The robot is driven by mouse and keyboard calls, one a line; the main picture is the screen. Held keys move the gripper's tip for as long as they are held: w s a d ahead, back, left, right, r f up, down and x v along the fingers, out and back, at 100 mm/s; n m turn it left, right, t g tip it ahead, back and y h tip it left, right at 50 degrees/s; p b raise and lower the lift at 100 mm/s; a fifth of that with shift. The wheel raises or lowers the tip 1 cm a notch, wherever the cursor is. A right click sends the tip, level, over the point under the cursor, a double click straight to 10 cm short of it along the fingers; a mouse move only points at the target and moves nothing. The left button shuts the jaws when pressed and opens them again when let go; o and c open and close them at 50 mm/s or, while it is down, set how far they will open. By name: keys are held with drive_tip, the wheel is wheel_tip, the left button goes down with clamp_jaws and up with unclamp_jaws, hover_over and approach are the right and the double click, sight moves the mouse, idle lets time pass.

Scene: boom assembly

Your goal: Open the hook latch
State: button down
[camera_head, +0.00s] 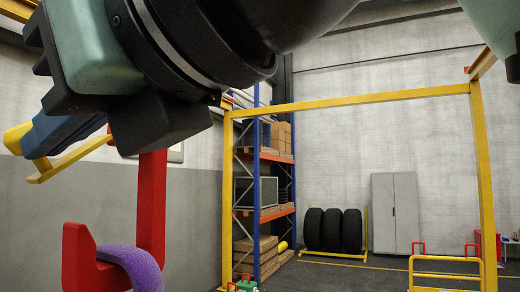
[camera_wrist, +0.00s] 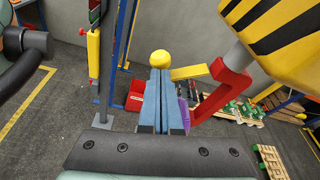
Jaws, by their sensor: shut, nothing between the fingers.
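The red hook (camera_head: 151,205) hangs at the left in the head view, with a purple sling (camera_head: 138,267) over its lower curve. The hook also shows right of centre in the wrist view (camera_wrist: 228,88). The yellow latch bar (camera_head: 75,158) runs from the hook's upper part out to the left and shows in the wrist view (camera_wrist: 190,73). My gripper (camera_wrist: 160,73) is shut and empty, its blue fingers together beside the latch, with a rounded yellow piece at their end. The fingers overlap the latch's near end; I cannot tell whether they touch. My wrist hides the hook's top in the head view.
A black-and-yellow striped block (camera_wrist: 280,35) is close above the hook at the right. A yellow frame (camera_head: 350,101), shelving (camera_head: 265,180), tyres (camera_head: 333,230) and a grey cabinet (camera_head: 396,212) stand farther back. A red bin (camera_wrist: 135,95) and pallets (camera_wrist: 232,112) are on the floor below.

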drive_tip(key=shift+a+r+m+g+p, duration=0.1)
drive_tip(key=shift+r+m+g+p, duration=0.6)
drive_tip(key=shift+m, duration=1)
drive_tip(key=shift+w+r+m+g+y, duration=0.15)
drive_tip(key=shift+r+m+g+y, duration=0.25)
drive_tip(key=shift+r+m+g, duration=0.5)
idle(1.7)
drive_tip(key=shift+r, duration=0.1)
idle(0.7)
